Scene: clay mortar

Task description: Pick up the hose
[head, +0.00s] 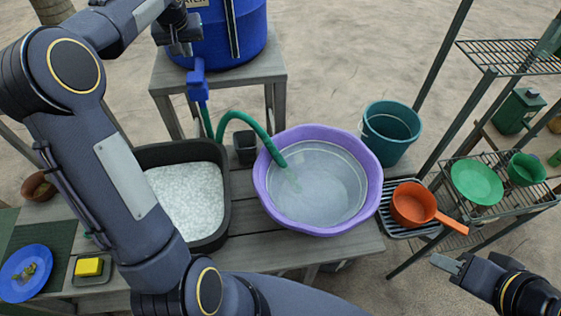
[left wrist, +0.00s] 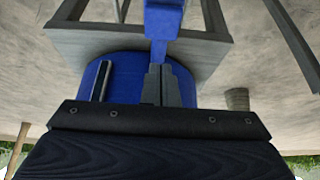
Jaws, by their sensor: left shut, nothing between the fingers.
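The green hose (head: 246,117) hangs below the blue tap (head: 198,85), arches to the right, and drops its free end into the water of the purple basin (head: 374,178). My left gripper (head: 181,48) is in front of the blue water barrel (head: 250,22), above the tap and apart from the hose. In the left wrist view its fingers (left wrist: 160,70) are together and empty, beside the blue tap (left wrist: 163,25); I cannot tell whether they touch it. The hose is not visible in that view. My right gripper (head: 450,264) is at the lower right, far from the hose; its finger gap is unclear.
A black tub (head: 222,225) of pale granules and a dark cup (head: 245,147) stand left of the basin. A teal bucket (head: 391,130), an orange pot (head: 411,203) and a metal shelf (head: 478,62) are on the right. My left arm covers part of the bench.

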